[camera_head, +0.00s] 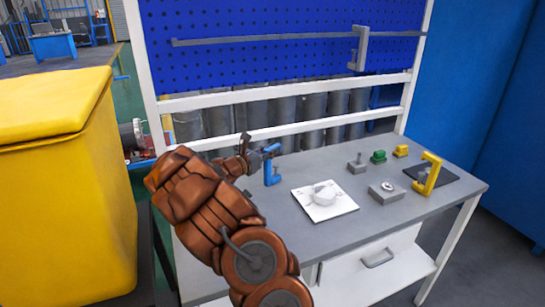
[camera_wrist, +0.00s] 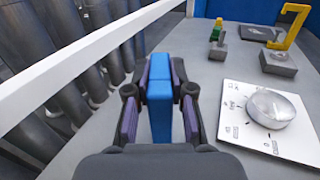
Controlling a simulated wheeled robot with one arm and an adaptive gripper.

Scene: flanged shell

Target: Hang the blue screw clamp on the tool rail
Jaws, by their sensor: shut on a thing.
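The blue screw clamp (camera_head: 271,167) is at the left part of the workbench in the head view. My gripper (camera_head: 248,157) is shut on it from the left. In the wrist view the blue clamp (camera_wrist: 160,97) is between the two fingers of my gripper (camera_wrist: 160,92). Whether its lower end touches the bench top is hard to tell. The tool rail (camera_head: 250,40) is a grey horizontal bar across the blue pegboard above the back of the bench. A grey clamp (camera_head: 361,48) hangs on the rail near its right end.
On the workbench (camera_head: 330,236) lies a white plate with a round knob (camera_head: 324,199). To its right are a grey block (camera_head: 386,192), a green piece (camera_head: 378,156) and a yellow clamp (camera_head: 428,173) on a dark mat. A white crossbar (camera_head: 290,91) runs below the pegboard.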

